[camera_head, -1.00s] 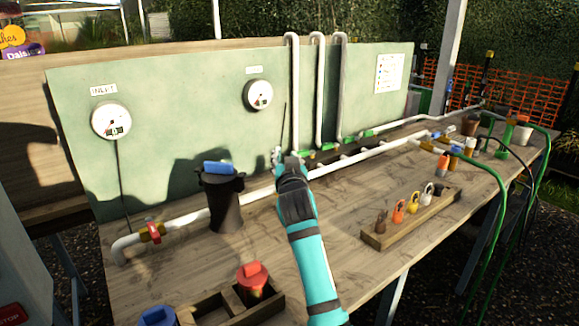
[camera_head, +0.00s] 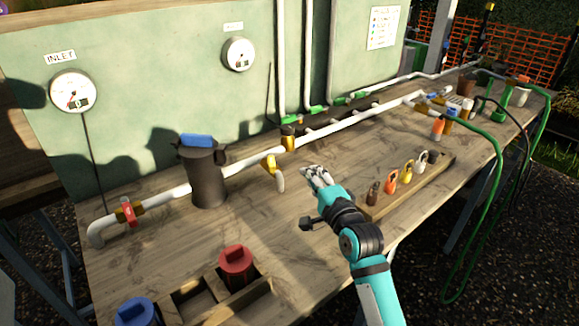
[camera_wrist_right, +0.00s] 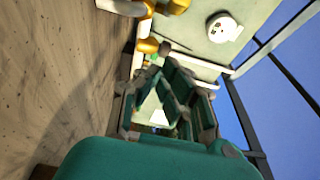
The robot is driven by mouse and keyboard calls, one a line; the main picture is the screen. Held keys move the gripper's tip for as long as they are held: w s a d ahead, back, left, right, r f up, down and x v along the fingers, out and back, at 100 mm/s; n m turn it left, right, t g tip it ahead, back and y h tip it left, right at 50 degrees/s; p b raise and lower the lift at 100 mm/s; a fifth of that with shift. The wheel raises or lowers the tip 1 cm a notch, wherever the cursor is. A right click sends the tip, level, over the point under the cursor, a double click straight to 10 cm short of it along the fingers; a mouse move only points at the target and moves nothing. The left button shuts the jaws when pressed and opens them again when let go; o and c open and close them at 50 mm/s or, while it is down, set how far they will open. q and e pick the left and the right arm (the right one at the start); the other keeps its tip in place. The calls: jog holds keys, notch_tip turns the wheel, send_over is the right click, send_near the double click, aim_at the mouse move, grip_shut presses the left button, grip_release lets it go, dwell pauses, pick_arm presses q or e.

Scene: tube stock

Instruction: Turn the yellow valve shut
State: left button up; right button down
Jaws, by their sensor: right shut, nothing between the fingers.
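The yellow valve handle (camera_head: 269,164) is on the white pipe to the right of the black filter housing. It points down and toward me, off the pipe's line, with a pale rounded end (camera_head: 280,182). A brass fitting (camera_head: 288,142) sits on the pipe just right of it. My right gripper (camera_head: 310,175) is shut and empty, just right of the handle and apart from it. In the right wrist view the closed fingers (camera_wrist_right: 165,95) show, with yellow parts (camera_wrist_right: 148,46) beyond them. My left gripper is not in view.
The filter housing (camera_head: 207,175) with a blue top stands left of the handle. A red-handled valve (camera_head: 127,210) is near the inlet. A wooden rack (camera_head: 378,208) with several coloured tags lies right of my arm. A divided box (camera_head: 262,288) is in front. Bare bench lies between.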

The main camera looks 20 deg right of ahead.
aim_at(271, 161)
jog(key=w, duration=0.4)
jog(key=shift+a, duration=0.1)
jog(key=a, duration=0.3)
jog(key=shift+w+a+p, duration=0.15)
jog(key=shift+w+p, duration=0.2)
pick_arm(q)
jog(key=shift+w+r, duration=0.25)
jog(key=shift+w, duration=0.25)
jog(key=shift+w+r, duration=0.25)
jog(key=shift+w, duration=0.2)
pick_arm(e)
jog(key=shift+a, duration=0.35)
pick_arm(q)
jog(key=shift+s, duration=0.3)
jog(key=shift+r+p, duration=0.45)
jog(key=shift+p, duration=0.05)
pick_arm(e)
jog(key=shift+a, duration=0.3)
